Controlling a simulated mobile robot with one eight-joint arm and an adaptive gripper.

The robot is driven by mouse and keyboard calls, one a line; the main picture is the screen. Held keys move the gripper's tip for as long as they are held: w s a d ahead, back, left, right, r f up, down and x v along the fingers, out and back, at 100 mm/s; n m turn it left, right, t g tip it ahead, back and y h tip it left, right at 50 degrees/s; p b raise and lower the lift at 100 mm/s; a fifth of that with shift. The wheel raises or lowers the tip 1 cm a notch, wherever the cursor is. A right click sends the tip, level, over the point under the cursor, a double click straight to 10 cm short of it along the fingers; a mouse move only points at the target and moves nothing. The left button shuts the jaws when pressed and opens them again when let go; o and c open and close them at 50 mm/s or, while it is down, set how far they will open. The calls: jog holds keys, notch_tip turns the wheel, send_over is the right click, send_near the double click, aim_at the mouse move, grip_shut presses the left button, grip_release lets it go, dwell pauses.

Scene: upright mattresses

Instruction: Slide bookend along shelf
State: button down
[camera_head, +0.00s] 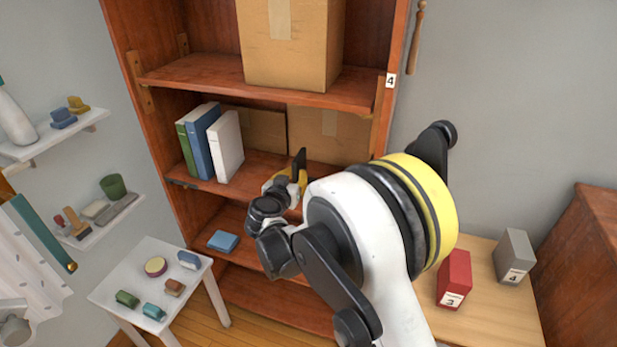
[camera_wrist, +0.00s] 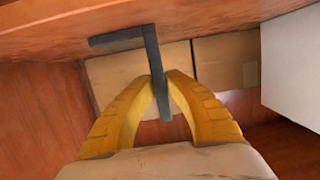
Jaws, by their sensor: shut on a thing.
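The dark bookend (camera_head: 299,160) stands upright at the middle shelf (camera_head: 262,163) of the wooden bookcase. In the wrist view the L-shaped bookend (camera_wrist: 155,55) has its upright plate between my yellow fingers, and its foot lies along the shelf board (camera_wrist: 60,25). My gripper (camera_head: 294,179) is shut on the plate; its fingertips also show in the wrist view (camera_wrist: 160,85). A green book (camera_head: 186,145), a blue book (camera_head: 199,138) and a white book (camera_head: 227,146) stand left of the bookend, with a gap between. The white book (camera_wrist: 292,65) is at the right in the wrist view.
Cardboard boxes (camera_head: 264,130) stand behind on the same shelf. A large carton (camera_head: 285,40) sits on the shelf above. A blue item (camera_head: 223,241) lies on a lower shelf. A white side table (camera_head: 140,275) is at left; a red block (camera_head: 454,280) and grey block (camera_head: 514,257) stand at right.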

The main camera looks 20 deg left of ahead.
jog(key=shift+w+a, duration=0.15)
jog(key=shift+a, duration=2.2)
jog(key=shift+w+a+b, duration=0.15)
jog(key=shift+a+b, duration=0.1)
jog(key=shift+a, duration=1.25)
jog(key=shift+w+a+b, duration=0.15)
jog(key=shift+a+b, duration=0.05)
jog(key=shift+a, duration=1.3)
jog(key=shift+w+a, duration=0.15)
jog(key=shift+a, duration=1.35)
jog(key=shift+w+a, duration=0.15)
jog(key=shift+a, duration=1.35)
jog(key=shift+a, duration=0.1)
jog(key=shift+w+a+b, duration=0.2)
jog(key=shift+a+b, duration=0.1)
jog(key=shift+a, duration=1.15)
jog(key=c, duration=1.4)
grip_release()
